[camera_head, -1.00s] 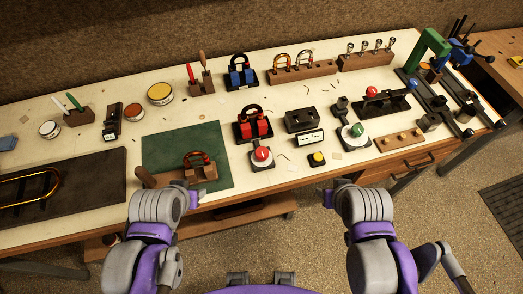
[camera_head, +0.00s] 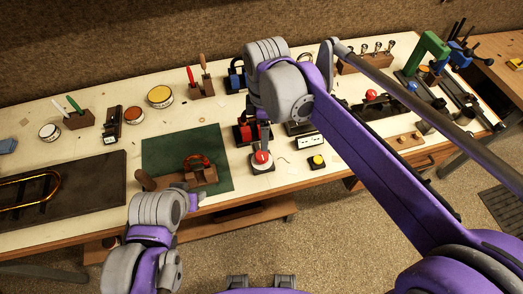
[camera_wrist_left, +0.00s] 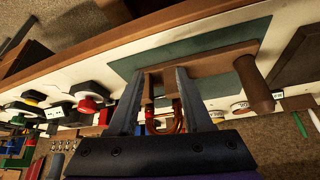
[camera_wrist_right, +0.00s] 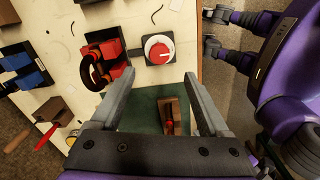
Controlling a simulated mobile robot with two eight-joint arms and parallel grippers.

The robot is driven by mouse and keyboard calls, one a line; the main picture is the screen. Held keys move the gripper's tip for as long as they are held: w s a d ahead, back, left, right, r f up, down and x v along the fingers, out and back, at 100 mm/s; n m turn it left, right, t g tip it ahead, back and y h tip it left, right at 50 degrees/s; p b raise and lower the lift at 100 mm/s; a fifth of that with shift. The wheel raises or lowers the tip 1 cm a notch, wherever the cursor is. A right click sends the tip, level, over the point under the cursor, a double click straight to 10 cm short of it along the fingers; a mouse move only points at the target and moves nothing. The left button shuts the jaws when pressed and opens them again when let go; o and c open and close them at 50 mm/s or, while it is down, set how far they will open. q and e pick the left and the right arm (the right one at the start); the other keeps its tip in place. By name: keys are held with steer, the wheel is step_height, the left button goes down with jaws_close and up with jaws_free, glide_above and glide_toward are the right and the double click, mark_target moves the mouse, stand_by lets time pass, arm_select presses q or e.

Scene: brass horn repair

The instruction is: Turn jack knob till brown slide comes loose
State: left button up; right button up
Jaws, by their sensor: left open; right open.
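A wooden jig (camera_head: 205,178) with a red-brown curved slide (camera_head: 197,160) and a wooden handle (camera_head: 145,178) sits on the green mat (camera_head: 219,141). I cannot tell which knob is the jack knob. My left gripper (camera_wrist_left: 160,72) is open before the jig; the brown slide (camera_wrist_left: 178,118) shows between its fingers.
A red block with a dark bow (camera_wrist_right: 104,60) stands close beside the red knob. A yellow button (camera_head: 317,160) is to its right. My right arm covers much of the table's right half. The floor in front is free.

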mark_target(262, 155)
steer(key=shift+n, duration=0.3)
steer(key=f, duration=1)
steer(key=shift+w+a+f+b, duration=0.15)
steer(key=shift+a+f+b, duration=0.15)
steer(key=shift+f, duration=0.05)
jaws_close()
